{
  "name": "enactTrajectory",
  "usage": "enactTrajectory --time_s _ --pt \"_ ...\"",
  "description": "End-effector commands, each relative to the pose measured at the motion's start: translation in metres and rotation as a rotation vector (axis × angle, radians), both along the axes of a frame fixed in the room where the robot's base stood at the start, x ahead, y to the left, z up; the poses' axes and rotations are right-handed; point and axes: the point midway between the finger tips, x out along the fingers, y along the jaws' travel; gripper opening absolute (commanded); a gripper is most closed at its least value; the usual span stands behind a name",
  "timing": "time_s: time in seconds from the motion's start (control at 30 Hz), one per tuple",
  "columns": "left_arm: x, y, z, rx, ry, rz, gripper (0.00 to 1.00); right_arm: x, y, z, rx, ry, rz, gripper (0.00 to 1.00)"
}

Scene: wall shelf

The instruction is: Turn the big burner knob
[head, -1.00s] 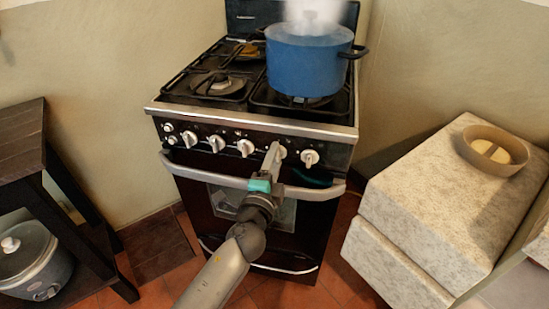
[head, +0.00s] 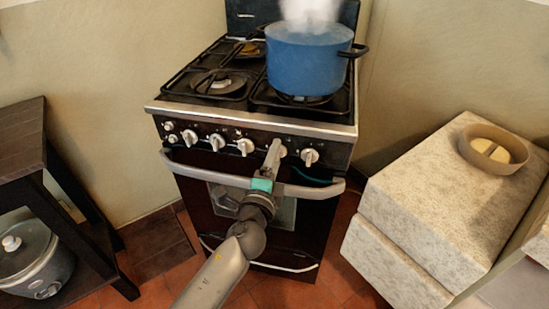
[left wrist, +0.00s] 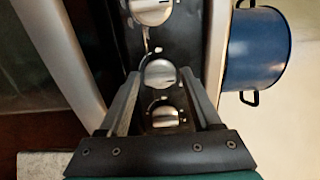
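The stove's front panel carries a row of silver knobs. My left gripper (head: 273,152) reaches up to the knob second from the right (head: 282,152). In the left wrist view my left gripper (left wrist: 159,80) is open, its fingertips on either side of that knob (left wrist: 160,72). I cannot tell whether they touch it. The rightmost knob (head: 310,157) also shows low between the fingers in the left wrist view (left wrist: 163,116). Another knob (head: 246,147) lies to the left, at the top of the wrist view (left wrist: 150,11). My right gripper is not in view.
A steaming blue pot (head: 305,62) stands on the right of the cooktop. The oven handle (head: 225,180) runs below the knobs, under my left arm. A stone counter with a bowl (head: 493,150) is at right. A dark table (head: 22,140) is at left.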

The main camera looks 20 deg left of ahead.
Motion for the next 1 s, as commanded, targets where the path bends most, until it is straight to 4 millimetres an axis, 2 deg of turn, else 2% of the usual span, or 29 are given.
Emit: enactTrajectory --time_s 0.03,0.1,0.47,0.67,1.0 --pt "0.000 0.000 0.000 0.000 0.000 0.000 0.72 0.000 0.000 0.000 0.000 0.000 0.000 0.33" --pt "0.000 0.000 0.000 -0.001 0.000 0.000 0.80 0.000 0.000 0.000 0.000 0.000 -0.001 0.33" --pt "-0.004 0.000 -0.001 -0.003 0.001 0.000 0.80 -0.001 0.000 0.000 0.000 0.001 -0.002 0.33" --pt "-0.028 -0.001 -0.001 -0.003 0.003 0.000 0.80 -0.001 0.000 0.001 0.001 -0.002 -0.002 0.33" --pt "-0.083 -0.004 -0.002 -0.004 0.003 0.001 0.80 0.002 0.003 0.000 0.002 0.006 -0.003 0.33"
